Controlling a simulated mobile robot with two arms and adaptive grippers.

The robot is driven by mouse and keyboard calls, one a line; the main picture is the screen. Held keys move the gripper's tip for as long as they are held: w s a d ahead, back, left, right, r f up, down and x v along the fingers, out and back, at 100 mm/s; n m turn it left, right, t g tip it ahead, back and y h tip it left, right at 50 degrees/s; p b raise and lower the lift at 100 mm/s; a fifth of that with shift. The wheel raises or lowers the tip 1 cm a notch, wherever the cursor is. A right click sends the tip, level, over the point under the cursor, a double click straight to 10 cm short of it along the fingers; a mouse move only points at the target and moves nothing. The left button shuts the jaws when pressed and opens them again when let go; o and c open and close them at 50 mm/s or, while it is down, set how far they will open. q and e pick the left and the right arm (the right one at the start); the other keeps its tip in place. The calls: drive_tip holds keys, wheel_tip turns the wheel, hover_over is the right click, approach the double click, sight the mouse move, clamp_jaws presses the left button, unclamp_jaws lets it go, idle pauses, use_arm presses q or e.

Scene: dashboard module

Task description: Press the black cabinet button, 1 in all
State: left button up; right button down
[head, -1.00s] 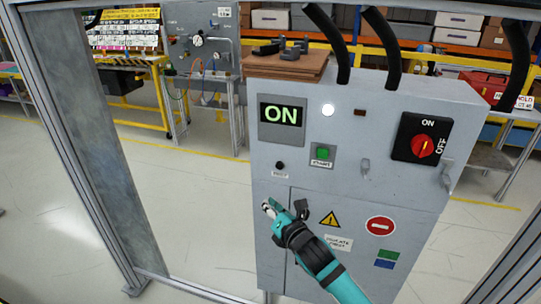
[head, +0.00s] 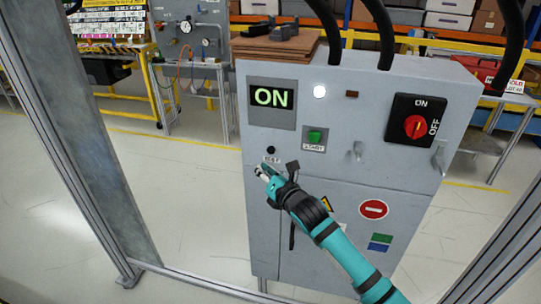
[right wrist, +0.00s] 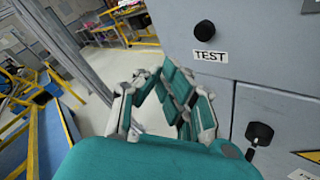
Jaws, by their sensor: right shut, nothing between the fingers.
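The black button (head: 270,150) is a small round knob on the front of the grey cabinet (head: 262,220), below the lit ON display. In the right wrist view the black button (right wrist: 204,30) stands out above a TEST label. My right gripper (head: 261,171), teal and grey, is shut and empty, just below and slightly left of the button in the head view. My left gripper is not in view.
The cabinet front also has a green START button (head: 314,137), a red rotary switch (head: 416,127) and a dark handle (right wrist: 259,132) below the button. A metal frame post (head: 62,130) stands at left. Open floor lies left of the cabinet.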

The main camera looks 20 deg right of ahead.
sight(271, 150)
drive_tip(key=w+d, duration=0.1)
drive_tip(key=w, duration=0.1)
drive_tip(key=w+d+b, duration=0.1)
drive_tip(key=shift+w+d, duration=0.3)
drive_tip(key=shift+w, duration=0.1)
idle(1.2)
drive_tip(key=shift+w+d, duration=0.25)
drive_tip(key=shift+w, duration=0.1)
drive_tip(key=shift+w+d, duration=0.2)
drive_tip(key=shift+w, duration=0.15)
idle(0.9)
drive_tip(key=shift+s+r, duration=0.1)
drive_tip(key=shift+s+a+p, duration=0.45)
drive_tip(key=shift+s+p, duration=0.15)
drive_tip(key=shift+s, duration=0.05)
drive_tip(key=shift+a, duration=0.1)
